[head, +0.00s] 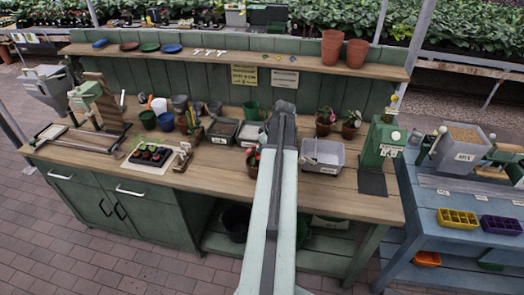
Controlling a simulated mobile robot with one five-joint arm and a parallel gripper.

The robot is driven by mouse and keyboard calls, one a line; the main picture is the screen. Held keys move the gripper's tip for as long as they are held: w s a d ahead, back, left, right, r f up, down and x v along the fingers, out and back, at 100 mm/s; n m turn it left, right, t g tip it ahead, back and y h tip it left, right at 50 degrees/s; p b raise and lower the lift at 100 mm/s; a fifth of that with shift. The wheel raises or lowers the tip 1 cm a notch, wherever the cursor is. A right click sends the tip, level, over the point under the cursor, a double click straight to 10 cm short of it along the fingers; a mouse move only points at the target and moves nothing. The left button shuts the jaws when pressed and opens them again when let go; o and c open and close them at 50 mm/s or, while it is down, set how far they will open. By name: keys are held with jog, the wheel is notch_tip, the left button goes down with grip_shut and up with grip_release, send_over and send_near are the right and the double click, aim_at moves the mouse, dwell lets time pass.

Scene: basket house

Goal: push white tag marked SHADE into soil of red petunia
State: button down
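My arm reaches up the middle of the head view over the potting bench. My gripper (283,107) is at its far end, above the back of the bench; its fingers are too small and dark to tell open from shut. Several small white tags (209,53) lie on the upper shelf; no lettering can be read, so I cannot tell which is marked SHADE. A small pot with red flowers (252,159) stands just left of my arm, partly hidden. Another potted plant with a little red (324,121) stands right of my gripper. I cannot tell which is the red petunia.
A grey tub (323,156) stands right of my arm, with a green machine (381,145) further right. A black tray of seedlings (151,154) and several pots are on the left. The shelf (270,59) overhangs the bench back. Bare wood (215,178) lies along the front.

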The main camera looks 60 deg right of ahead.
jog(key=shift+f+b, duration=2.1)
jog(key=shift+f, duration=0.3)
jog(key=c, duration=1.6)
grip_release()
jog(key=shift+o, duration=0.2)
jog(key=shift+r, duration=0.2)
jog(key=p+v, duration=0.7)
jog(key=shift+r, duration=0.25)
jog(key=shift+s, duration=0.15)
